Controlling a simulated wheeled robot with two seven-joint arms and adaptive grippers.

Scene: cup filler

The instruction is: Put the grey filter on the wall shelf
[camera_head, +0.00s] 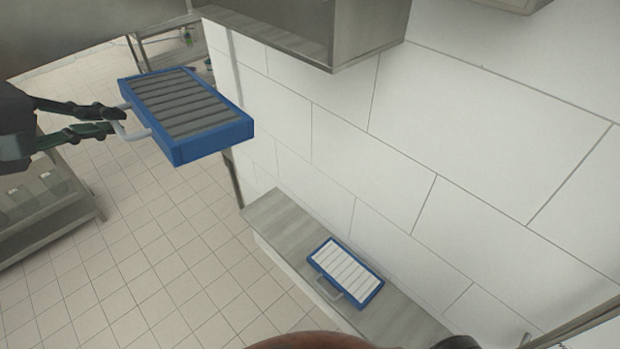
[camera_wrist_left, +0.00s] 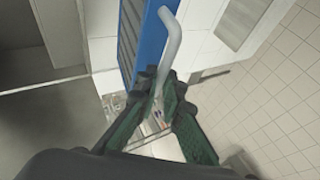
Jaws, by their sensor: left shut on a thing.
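The grey filter (camera_head: 185,100), a blue frame with grey slats, is held in the air at the upper left of the head view. My left gripper (camera_head: 116,121) is shut on its pale handle (camera_head: 136,132). In the left wrist view the fingers (camera_wrist_left: 163,88) close around the handle (camera_wrist_left: 171,45), beside the blue frame (camera_wrist_left: 146,35). A long grey shelf (camera_head: 275,215) runs along the white wall, below and to the right of the filter. The filter is apart from it. My right gripper is not in view.
A second filter with white slats (camera_head: 345,270) lies on the shelf, its handle towards the floor side. The shelf's left end is bare. A steel cabinet (camera_head: 365,40) juts from the wall above. A low steel rack (camera_head: 40,205) stands at the left on the tiled floor.

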